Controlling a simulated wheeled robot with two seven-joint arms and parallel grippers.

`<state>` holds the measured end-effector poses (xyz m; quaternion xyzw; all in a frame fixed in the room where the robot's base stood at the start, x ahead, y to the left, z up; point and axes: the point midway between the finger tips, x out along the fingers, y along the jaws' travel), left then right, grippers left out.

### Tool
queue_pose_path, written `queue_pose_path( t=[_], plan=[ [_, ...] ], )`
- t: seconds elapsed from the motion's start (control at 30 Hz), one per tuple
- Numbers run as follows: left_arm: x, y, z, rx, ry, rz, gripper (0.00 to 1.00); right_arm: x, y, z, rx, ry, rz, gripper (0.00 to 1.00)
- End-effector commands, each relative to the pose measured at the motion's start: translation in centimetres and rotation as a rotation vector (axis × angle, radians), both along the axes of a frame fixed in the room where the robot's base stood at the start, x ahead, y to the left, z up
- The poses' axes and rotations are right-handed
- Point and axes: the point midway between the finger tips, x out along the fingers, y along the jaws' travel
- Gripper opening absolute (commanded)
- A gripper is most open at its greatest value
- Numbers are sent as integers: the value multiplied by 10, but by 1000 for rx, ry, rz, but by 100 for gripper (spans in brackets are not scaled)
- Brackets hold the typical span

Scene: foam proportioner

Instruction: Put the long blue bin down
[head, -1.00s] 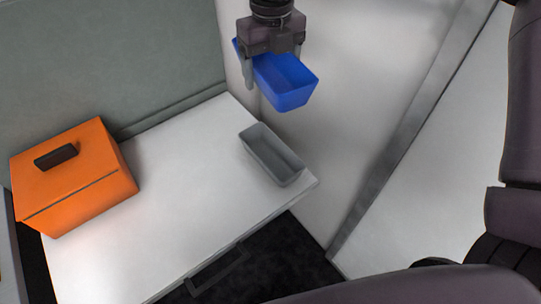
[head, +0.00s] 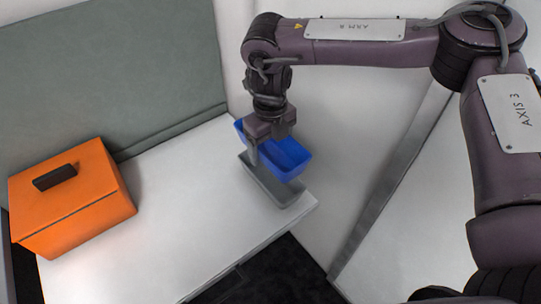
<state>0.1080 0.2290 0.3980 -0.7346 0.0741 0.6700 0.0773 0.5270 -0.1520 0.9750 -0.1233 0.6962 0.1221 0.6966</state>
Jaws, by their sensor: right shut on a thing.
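The long blue bin (head: 290,158) is in the head view, above the right end of the white table. My right gripper (head: 262,155) is shut on its near left side wall and holds it fairly level. A long grey bin (head: 274,190) of similar shape sits on the table directly beneath it in the picture and is partly hidden by it. I cannot tell whether the blue bin touches the grey one. My left gripper is not in view.
The white table (head: 165,215) has free room in its middle. An orange box (head: 75,205) with a dark handle stands at its left. A grey panel (head: 100,70) rises behind the table, and a white wall lies to the right.

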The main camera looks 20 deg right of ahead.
Motion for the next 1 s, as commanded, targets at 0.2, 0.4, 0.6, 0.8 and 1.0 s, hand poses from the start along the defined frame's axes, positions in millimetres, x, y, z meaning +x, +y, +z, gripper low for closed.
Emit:
queue_pose_path(
  t=[0.2, 0.4, 0.6, 0.8, 1.0],
  plan=[
    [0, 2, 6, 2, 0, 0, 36, 0, 0, -31, -1, 3, -2, 51],
    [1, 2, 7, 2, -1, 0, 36, 0, 0, -41, 0, 0, -2, 51],
    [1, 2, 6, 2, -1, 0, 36, 0, 0, -42, 0, 1, -1, 51],
    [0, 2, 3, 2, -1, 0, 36, 0, 0, -48, 0, 0, -1, 51],
    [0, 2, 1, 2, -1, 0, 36, 0, 0, -54, 1, 1, -1, 51]
  ],
)
